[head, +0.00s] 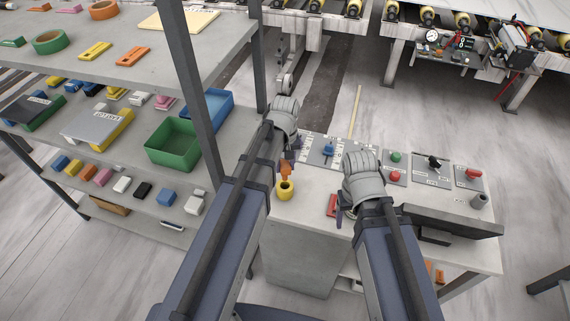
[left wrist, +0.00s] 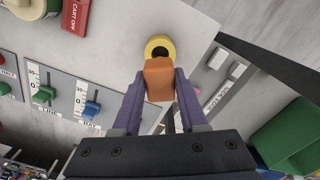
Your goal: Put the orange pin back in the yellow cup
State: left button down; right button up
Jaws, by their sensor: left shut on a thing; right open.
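The orange pin (head: 286,169) is held between the fingers of my left gripper (head: 291,157), which is shut on it. The pin also shows between the purple fingers in the left wrist view (left wrist: 158,80). The yellow cup (head: 285,192) stands on the console top just below the pin. In the left wrist view the cup (left wrist: 151,46) shows a dark, open hole, with the pin's end beside it and overlapping its rim. I cannot tell whether they touch. My right gripper (head: 341,213) is open and empty by a red plate, right of the cup.
The console top (head: 310,207) carries slider panels (head: 327,150), knobs, buttons and the red plate (head: 332,204). A grey shelf rack (head: 140,65) with a green bin (head: 172,145) and a blue bin (head: 210,108) stands left. Bare console surface surrounds the cup.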

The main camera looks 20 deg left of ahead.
aim_at(285, 178)
pick_arm(q)
jog(key=shift+f+b, duration=3.55)
jog(key=shift+f, duration=0.25)
jog(key=shift+c, duration=1.8)
grip_release()
jog(key=shift+r, duration=0.1)
notch_tip(285, 178, up, 8)
jog(key=p, duration=0.8)
jog(key=shift+f, duration=0.2)
